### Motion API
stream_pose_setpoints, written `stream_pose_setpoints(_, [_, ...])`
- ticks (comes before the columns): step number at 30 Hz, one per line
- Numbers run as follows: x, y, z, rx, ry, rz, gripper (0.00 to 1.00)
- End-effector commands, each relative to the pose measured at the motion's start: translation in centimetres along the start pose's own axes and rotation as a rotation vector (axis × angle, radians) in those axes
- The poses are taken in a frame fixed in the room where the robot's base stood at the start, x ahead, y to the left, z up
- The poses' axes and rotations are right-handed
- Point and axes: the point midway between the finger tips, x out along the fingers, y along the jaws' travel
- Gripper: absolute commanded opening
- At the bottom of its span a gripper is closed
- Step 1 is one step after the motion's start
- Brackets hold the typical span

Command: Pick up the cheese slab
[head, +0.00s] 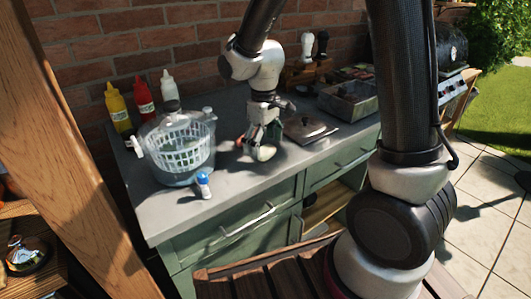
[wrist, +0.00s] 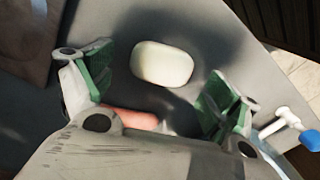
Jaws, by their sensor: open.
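A pale, rounded block, which I take to be the cheese slab (wrist: 162,63), lies on the grey worktop in the wrist view. It also shows as a whitish shape (head: 266,153) under my gripper in the head view. My gripper (head: 260,136) is pointed down over the counter. In the wrist view its green-padded fingers (wrist: 158,87) are spread apart, one on each side of the slab's near end, with gaps to both. Nothing is held. Whether the fingertips are at the slab's height is hard to tell.
A reddish-orange item (wrist: 135,118) lies close by, partly hidden by my gripper. A clear tub with a white basket (head: 183,150) and a small blue-and-white item (head: 203,185) stand to the left. A flat lid (head: 311,130) and a metal tray (head: 350,103) are to the right.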

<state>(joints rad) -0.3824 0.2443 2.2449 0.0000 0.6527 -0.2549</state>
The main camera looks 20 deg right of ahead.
Motion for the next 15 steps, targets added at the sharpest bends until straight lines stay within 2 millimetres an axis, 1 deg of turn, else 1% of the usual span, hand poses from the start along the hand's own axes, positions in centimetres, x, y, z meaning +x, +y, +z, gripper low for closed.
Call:
stream_pose_setpoints(1, [0.59,-0.01,0.09,0.000,-0.003,-0.001,0.89])
stream_pose_setpoints(3, [0.97,0.00,0.05,0.000,-0.001,0.000,0.89])
stream_pose_setpoints(9, [1.05,0.02,0.02,0.001,0.001,0.000,0.89])
stream_pose_setpoints(10, [1.05,0.02,0.02,0.001,0.001,0.000,0.87])
stream_pose_setpoints(14, [1.04,0.02,0.03,0.001,0.001,0.000,0.64])
stream_pose_setpoints(15, [1.04,0.02,0.03,0.001,0.001,0.000,0.56])
